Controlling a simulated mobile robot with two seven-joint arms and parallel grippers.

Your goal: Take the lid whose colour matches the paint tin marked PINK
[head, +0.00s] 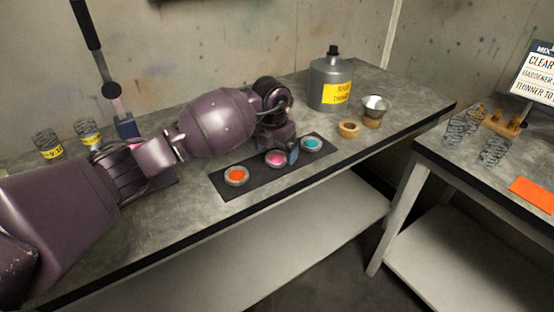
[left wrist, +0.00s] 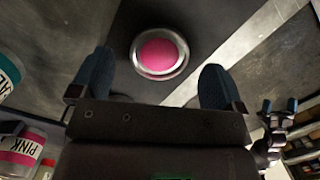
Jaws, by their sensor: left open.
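The pink lid (head: 275,159) lies on a dark mat (head: 225,190) between an orange lid (head: 236,175) and a teal lid (head: 312,143). My left gripper (head: 284,152) is over the pink lid. In the left wrist view my left gripper (left wrist: 158,76) is open, with the pink lid (left wrist: 159,53) showing between and just beyond its blue fingertips; it is not gripped. The tin marked PINK (left wrist: 22,148) shows at the lower left there, partly cut off. My right gripper (left wrist: 279,106) shows small at the right of that view, its blue fingertips apart.
A grey can (head: 329,82) with a yellow label, a metal cup (head: 376,106) and a tan ring (head: 348,129) stand right of the mat. Wire coils (head: 48,145) stand at the left. A second table (head: 465,165) stands at the right across a gap.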

